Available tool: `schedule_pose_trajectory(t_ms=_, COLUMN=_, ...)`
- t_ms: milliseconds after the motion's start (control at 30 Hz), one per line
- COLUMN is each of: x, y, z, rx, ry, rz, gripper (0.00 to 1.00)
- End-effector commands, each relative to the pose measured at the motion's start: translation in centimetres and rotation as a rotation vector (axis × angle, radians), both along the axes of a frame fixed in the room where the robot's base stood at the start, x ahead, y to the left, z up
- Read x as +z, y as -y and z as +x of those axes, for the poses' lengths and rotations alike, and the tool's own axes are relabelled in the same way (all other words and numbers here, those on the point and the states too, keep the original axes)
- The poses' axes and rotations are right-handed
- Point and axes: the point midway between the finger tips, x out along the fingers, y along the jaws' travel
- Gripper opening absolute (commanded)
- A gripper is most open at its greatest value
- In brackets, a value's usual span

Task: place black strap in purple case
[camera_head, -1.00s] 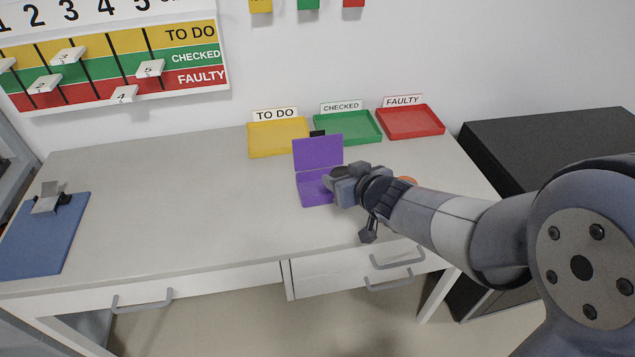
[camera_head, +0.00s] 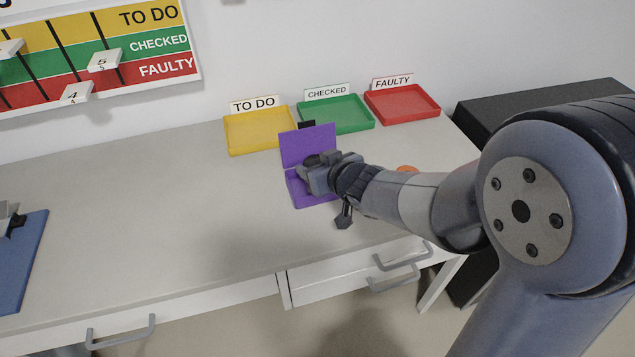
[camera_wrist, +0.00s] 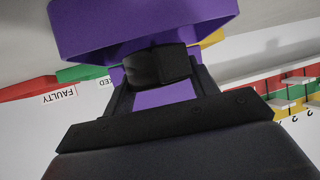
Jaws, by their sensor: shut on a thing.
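The purple case (camera_head: 308,146) stands open on the table, its lid upright at the back and its shallow base (camera_head: 297,194) toward the front. My gripper (camera_head: 306,174) reaches in from the right and overlaps the case's base in the head view. It is shut on the black strap (camera_wrist: 157,67), a dark rolled piece between the fingers in the wrist view. In the head view the strap (camera_head: 312,160) is a small dark patch in front of the lid. The purple case (camera_wrist: 140,25) fills the top of the wrist view. Whether the strap touches the case's base cannot be told.
Yellow (camera_head: 260,133), green (camera_head: 340,114) and red (camera_head: 402,104) trays stand behind the case. A small black object (camera_head: 306,125) shows behind the lid. An orange item (camera_head: 406,169) lies partly behind my arm. A blue clipboard (camera_head: 22,262) lies far left; the table between is clear.

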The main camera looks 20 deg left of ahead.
Motion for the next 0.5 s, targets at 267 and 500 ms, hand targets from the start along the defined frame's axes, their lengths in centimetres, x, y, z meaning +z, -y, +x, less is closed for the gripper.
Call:
schedule_pose_trajectory(t_ms=267, x=-3.5, y=0.0, z=0.0, rx=0.000, ry=-0.002, rz=0.000, gripper=0.31)
schedule_pose_trajectory(t_ms=500, x=-3.7, y=0.0, z=0.0, rx=-0.001, ry=0.000, rz=0.000, gripper=0.31)
